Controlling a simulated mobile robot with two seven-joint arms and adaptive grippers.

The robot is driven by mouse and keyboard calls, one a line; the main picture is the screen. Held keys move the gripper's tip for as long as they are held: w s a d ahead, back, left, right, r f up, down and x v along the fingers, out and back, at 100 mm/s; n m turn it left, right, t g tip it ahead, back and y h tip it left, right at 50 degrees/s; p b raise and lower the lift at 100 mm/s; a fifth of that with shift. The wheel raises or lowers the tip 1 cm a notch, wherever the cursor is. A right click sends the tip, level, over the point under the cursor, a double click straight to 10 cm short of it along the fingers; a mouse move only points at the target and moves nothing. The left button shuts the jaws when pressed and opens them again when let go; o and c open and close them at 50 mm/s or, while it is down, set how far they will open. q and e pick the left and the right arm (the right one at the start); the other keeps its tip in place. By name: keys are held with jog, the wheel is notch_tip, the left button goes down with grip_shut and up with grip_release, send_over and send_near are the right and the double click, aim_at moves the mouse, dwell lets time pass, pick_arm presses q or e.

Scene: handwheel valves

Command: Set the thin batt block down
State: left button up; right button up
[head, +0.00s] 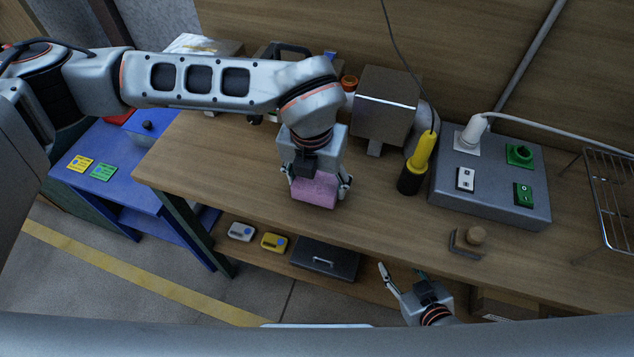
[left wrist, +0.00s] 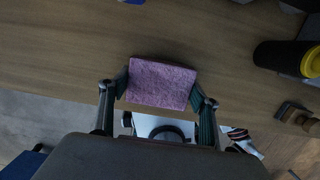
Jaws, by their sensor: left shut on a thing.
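The thin batt block is a pink, speckled, flat-faced block (head: 315,189), seen in the head view at the middle of the wooden bench. My left gripper (head: 317,185) points down and is shut on it, one finger on each side. In the left wrist view the block (left wrist: 161,83) sits between the two fingertips (left wrist: 162,92). It is at or just above the bench top near the front edge; I cannot tell whether it touches. My right gripper (head: 402,280) is low in front of the bench, its fingers spread apart with nothing between them.
A metal box (head: 385,105) is behind. The bench top (head: 230,165) left of the block is clear.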

aim_at(314, 188)
pick_arm(q)
jog(key=shift+f, duration=0.6)
jog(key=shift+f, duration=0.1)
jog(key=o, duration=1)
jog(key=r, duration=0.4)
jog(key=s+r, duration=0.1)
jog(key=r, duration=0.7)
jog(key=shift+s+a, duration=0.3)
jog(key=shift+s, duration=0.05)
jog(key=shift+s, duration=0.1)
